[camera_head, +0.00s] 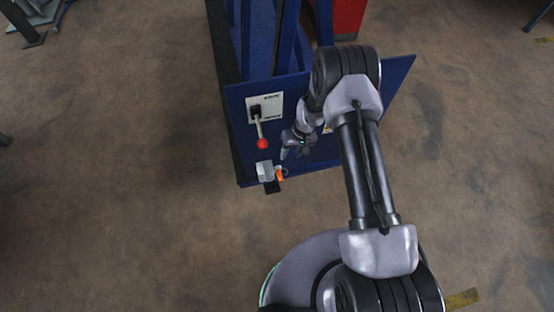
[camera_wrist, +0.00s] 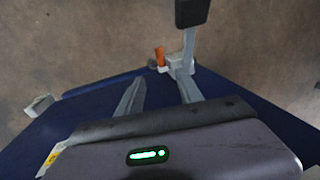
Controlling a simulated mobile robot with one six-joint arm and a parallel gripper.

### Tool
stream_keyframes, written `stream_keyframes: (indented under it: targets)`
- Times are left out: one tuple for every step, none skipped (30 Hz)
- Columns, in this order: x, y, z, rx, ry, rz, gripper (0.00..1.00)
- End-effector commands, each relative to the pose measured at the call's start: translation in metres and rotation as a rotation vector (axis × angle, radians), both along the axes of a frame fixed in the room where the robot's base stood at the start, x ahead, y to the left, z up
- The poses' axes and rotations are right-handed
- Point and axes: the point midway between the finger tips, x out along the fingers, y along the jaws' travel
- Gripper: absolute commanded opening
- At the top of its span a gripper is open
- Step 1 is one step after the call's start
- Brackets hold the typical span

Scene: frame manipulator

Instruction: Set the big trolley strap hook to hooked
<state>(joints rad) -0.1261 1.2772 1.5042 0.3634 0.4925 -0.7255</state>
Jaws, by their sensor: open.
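The blue trolley (camera_head: 238,120) has a grey bracket (camera_head: 264,171) with an orange piece (camera_head: 279,174) low on its front panel. I cannot tell for sure which part is the strap hook or how it is set. In the wrist view the orange piece (camera_wrist: 160,57) stands beside the pale bracket (camera_wrist: 179,63), just beyond the fingertips. A grey stem with a black block (camera_wrist: 193,12) rises from there. My gripper (camera_head: 284,156) is just above and right of the bracket in the head view. In the wrist view my gripper (camera_wrist: 159,77) is open with nothing between its fingers.
A lever with a red knob (camera_head: 262,144) hangs from a white plate (camera_head: 276,106) on the panel, left of my gripper. A red object (camera_head: 348,18) stands behind the trolley. The brown floor (camera_head: 130,200) in front and left is clear.

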Motion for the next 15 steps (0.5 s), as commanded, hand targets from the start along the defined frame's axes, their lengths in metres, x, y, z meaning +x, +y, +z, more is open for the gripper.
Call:
stream_keyframes:
  targets:
    - [-0.004,0.0,-0.011,-0.002,0.005,0.007,0.43]
    - [-0.004,0.001,-0.015,-0.002,0.006,0.009,0.43]
    - [-0.005,0.002,-0.022,-0.002,0.008,0.011,0.43]
    - [-0.006,0.003,-0.027,-0.002,0.008,0.011,0.43]
    - [-0.006,0.004,-0.034,-0.002,0.008,0.011,0.43]
    - [-0.007,0.006,-0.045,-0.003,0.009,0.011,0.43]
    - [-0.007,0.007,-0.054,-0.003,0.009,0.01,0.43]
    - [-0.008,0.009,-0.064,-0.003,0.009,0.01,0.43]
    - [-0.009,0.011,-0.077,-0.003,0.009,0.01,0.43]
    - [-0.009,0.013,-0.086,-0.003,0.009,0.01,0.43]
    - [-0.01,0.015,-0.095,-0.003,0.009,0.01,0.43]
    - [-0.011,0.017,-0.108,-0.002,0.01,0.01,0.43]
    - [-0.011,0.019,-0.116,-0.002,0.009,0.01,0.43]
    - [-0.012,0.02,-0.125,-0.002,0.009,0.009,0.43]
    - [-0.012,0.023,-0.136,-0.002,0.01,0.008,0.43]
